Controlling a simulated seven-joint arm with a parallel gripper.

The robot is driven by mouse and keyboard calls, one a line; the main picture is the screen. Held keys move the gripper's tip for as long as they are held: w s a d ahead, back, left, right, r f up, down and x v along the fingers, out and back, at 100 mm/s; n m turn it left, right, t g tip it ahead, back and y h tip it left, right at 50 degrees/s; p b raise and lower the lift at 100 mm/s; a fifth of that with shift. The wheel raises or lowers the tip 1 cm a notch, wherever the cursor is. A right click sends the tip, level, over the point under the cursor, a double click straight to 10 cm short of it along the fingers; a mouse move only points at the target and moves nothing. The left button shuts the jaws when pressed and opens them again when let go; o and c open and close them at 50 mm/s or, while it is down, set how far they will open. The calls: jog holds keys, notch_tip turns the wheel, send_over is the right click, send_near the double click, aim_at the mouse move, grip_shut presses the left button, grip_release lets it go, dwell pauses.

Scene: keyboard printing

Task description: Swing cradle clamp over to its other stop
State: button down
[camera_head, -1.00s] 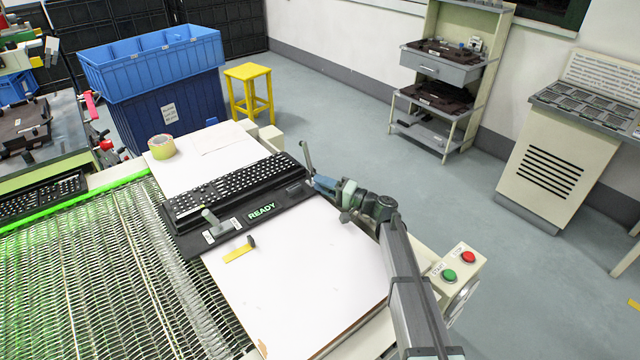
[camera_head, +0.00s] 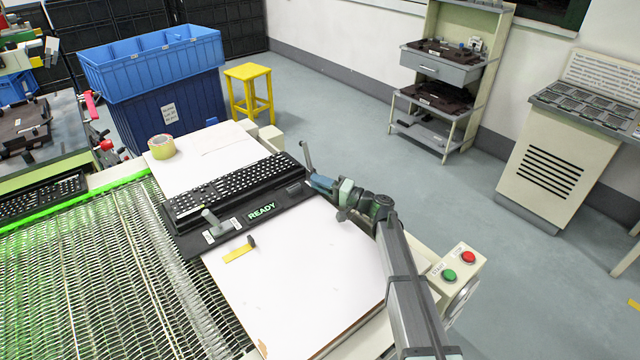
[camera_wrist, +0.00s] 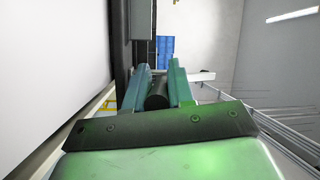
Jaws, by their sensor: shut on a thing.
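The black cradle (camera_head: 190,243) lies across the white table with a black keyboard (camera_head: 240,187) on it and a lit READY display (camera_head: 262,211). A grey-green lever (camera_head: 212,222) stands at its left end between two small white labels. A thin grey upright bar (camera_head: 306,157) stands at its right end. My gripper (camera_head: 316,183) is at that right end, beside the bar's foot. In the wrist view, its teal fingers (camera_wrist: 158,88) are shut on a dark round grip (camera_wrist: 157,93). I cannot tell whether this grip belongs to the bar; the join is hidden.
A yellow strip with a dark block (camera_head: 240,253) lies in front of the cradle. A green-lit mesh conveyor (camera_head: 90,270) runs on the left. A tape roll (camera_head: 161,147) sits behind. A button box (camera_head: 458,270) is at the right table edge.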

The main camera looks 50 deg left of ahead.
jog(key=shift+r, duration=0.15)
jog(key=h, duration=0.1)
jog(key=r+m+t+h, duration=0.1)
jog(key=shift+r+h, duration=0.25)
jog(key=shift+h, duration=0.05)
jog(key=r+h, duration=0.1)
jog(key=h, duration=0.1)
jog(key=r+m+t+h, duration=0.1)
jog(key=h, duration=0.1)
jog(key=shift+a+m, duration=0.3)
jog(key=shift+a, duration=0.05)
jog(key=h, duration=0.1)
jog(key=a+r+m+h, duration=0.1)
jog(key=h, duration=0.1)
jog(key=shift+w+r+t, duration=0.1)
jog(key=shift+r+t, duration=0.1)
jog(key=shift+t, duration=0.1)
jog(key=shift+a+r+m+h, duration=0.15)
jog(key=shift+a+r+h, duration=0.05)
jog(key=shift+h, duration=0.55)
jog(key=shift+a+r+m+h, duration=0.15)
jog(key=shift+a+h, duration=0.05)
jog(key=shift+h, duration=0.55)
jog(key=c, duration=1.3)
grip_release()
jog(key=shift+c, duration=0.2)
